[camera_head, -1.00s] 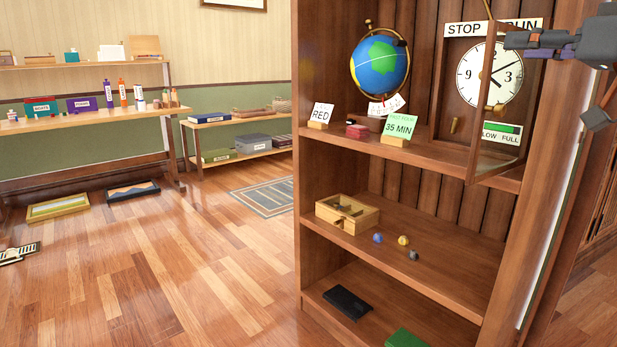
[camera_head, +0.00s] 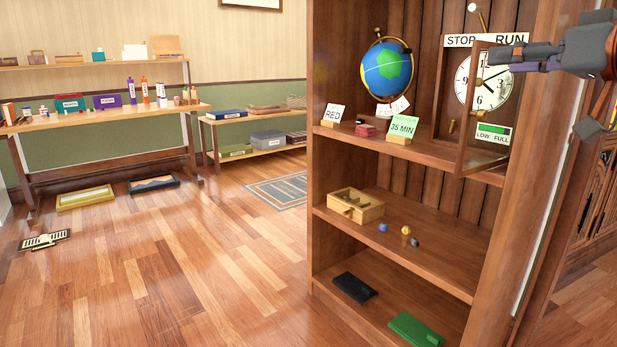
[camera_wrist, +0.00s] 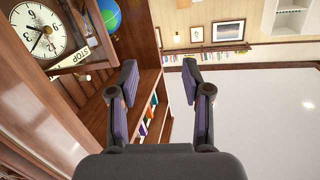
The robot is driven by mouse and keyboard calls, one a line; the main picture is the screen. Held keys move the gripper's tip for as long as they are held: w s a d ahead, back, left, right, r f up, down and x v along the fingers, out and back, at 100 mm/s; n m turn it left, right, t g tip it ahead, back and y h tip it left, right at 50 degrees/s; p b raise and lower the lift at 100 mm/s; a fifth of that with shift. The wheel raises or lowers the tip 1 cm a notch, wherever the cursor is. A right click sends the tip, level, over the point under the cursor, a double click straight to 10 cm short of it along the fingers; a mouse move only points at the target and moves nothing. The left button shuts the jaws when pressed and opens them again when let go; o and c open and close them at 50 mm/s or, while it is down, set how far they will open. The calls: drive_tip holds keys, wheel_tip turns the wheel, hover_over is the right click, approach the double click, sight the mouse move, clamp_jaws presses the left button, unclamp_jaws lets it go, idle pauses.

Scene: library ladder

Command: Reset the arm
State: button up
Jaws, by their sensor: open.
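My gripper (camera_head: 512,62) shows at the upper right in the head view, in front of the bookcase's right side and level with the clock (camera_head: 483,80). In the wrist view my gripper (camera_wrist: 159,72) has its two fingers spread wide apart with nothing between them. The clock (camera_wrist: 38,30) shows at the upper left there, beside the STOP sign (camera_wrist: 74,57). In the head view the glass door (camera_head: 480,110) in front of the clock stands open.
The wooden bookcase (camera_head: 400,218) holds a globe (camera_head: 387,70), RED card (camera_head: 333,114), 35 MIN card (camera_head: 403,127) and a small wooden box (camera_head: 355,206). A side table (camera_head: 100,120) stands at the left.

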drive_tip(key=s+a+f+g+h+p, duration=0.1)
drive_tip(key=s+a+f+g+p, duration=0.25)
drive_tip(key=a+p, duration=0.55)
drive_tip(key=s+a+f+g+h+p, duration=0.25)
drive_tip(key=a+g+p, duration=0.25)
drive_tip(key=a+p, duration=0.45)
drive_tip(key=s+d+f+m+g+h+p, duration=0.1)
drive_tip(key=s+d+f+g+p, duration=0.1)
drive_tip(key=s+p, duration=0.4)
drive_tip(key=s+d+f+m+g+h+p, duration=0.1)
drive_tip(key=s+d+f+g+p, duration=0.1)
drive_tip(key=s+p, duration=0.5)
drive_tip(key=s+d+f+m+g+h+p, duration=0.1)
drive_tip(key=s+d+f+g+h+p, duration=0.1)
drive_tip(key=s+p, duration=0.5)
drive_tip(key=s+d+g, duration=0.1)
drive_tip(key=s+g, duration=0.1)
drive_tip(key=shift+s, duration=0.4)
drive_tip(key=shift+c, duration=0.7)
